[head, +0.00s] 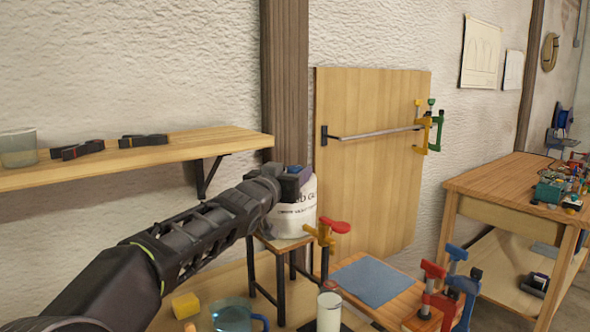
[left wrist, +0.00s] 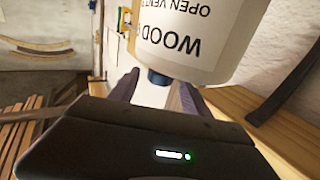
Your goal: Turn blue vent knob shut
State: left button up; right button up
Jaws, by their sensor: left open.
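A white wood glue container (head: 296,215) with dark lettering stands on a small stool (head: 285,245). In the left wrist view the container (left wrist: 190,40) appears upside down, its label partly reading "open vent". The dark blue vent knob (left wrist: 158,77) shows at the container's end, between my left fingers. My left gripper (left wrist: 157,88) is open with a finger on each side of the knob; whether they touch it I cannot tell. In the head view my left gripper (head: 289,182) is at the container's top and hides part of it. My right gripper is not in view.
A shelf (head: 130,157) with a glass and dark clamps is on the left wall. An orange and red clamp (head: 325,233) stands close right of the container.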

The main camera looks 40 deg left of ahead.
pick_arm(q)
jog(key=shift+x, duration=1.4)
grip_shut()
